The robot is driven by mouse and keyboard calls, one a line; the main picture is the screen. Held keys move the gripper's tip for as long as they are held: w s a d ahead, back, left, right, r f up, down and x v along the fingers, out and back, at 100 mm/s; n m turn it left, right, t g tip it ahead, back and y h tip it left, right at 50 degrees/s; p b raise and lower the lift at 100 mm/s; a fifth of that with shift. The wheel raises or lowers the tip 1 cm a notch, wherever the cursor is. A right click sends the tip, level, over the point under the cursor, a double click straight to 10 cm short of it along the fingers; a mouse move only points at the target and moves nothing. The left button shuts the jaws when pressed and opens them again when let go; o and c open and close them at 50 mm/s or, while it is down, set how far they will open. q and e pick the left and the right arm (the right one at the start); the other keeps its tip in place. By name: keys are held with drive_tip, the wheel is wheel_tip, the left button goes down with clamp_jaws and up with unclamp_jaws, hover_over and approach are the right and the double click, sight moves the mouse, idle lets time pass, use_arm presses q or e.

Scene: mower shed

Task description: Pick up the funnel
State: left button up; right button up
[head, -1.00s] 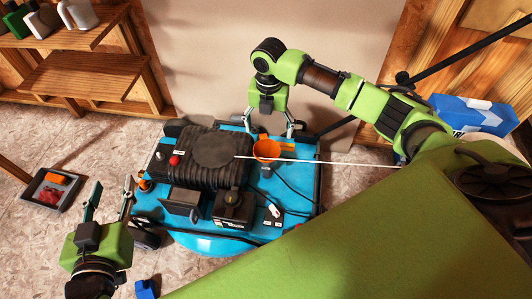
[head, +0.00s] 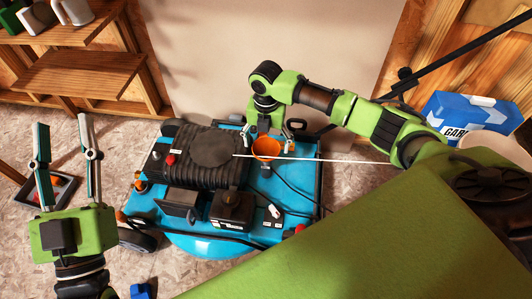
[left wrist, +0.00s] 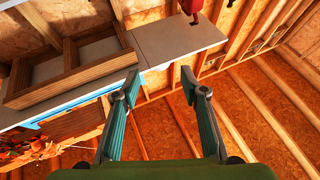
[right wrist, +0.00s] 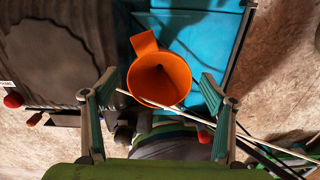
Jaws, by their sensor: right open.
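The orange funnel (head: 266,148) stands on the blue mower (head: 309,190), beside the black ribbed engine cover (head: 210,150). In the right wrist view the funnel (right wrist: 160,78) shows its wide mouth and a tab at its upper left. My right gripper (head: 268,145) is open, with its fingers on either side of the funnel; in the right wrist view the fingers (right wrist: 160,85) appear apart from it. My left gripper (head: 63,135) is open and empty, raised at the left. Its fingers (left wrist: 160,80) point toward the shed's wooden framing in the left wrist view.
A thin white rod (head: 330,160) crosses the mower close to the funnel. A tray (head: 28,192) lies on the floor at the left. Wooden shelves (head: 85,75) stand at the upper left. A blue box (head: 465,118) is at the right.

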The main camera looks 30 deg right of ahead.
sight(266, 153)
wheel_tip(266, 153, down, 2)
drive_tip(key=shift+f+b, duration=0.15)
drive_tip(key=shift+b, duration=0.2)
drive_tip(key=c, duration=1.1)
use_arm(q)
drive_tip(key=s+r+t, duration=0.1)
drive_tip(key=r, duration=0.1)
drive_tip(key=s+r+t, duration=0.1)
drive_tip(key=s+r, duration=0.1)
drive_tip(key=shift+s+a+r+t+h, duration=0.1)
drive_tip(key=shift+a+r+t+h, duration=0.1)
drive_tip(key=shift+t+h, duration=0.15)
use_arm(e)
drive_tip(key=shift+o, duration=0.2)
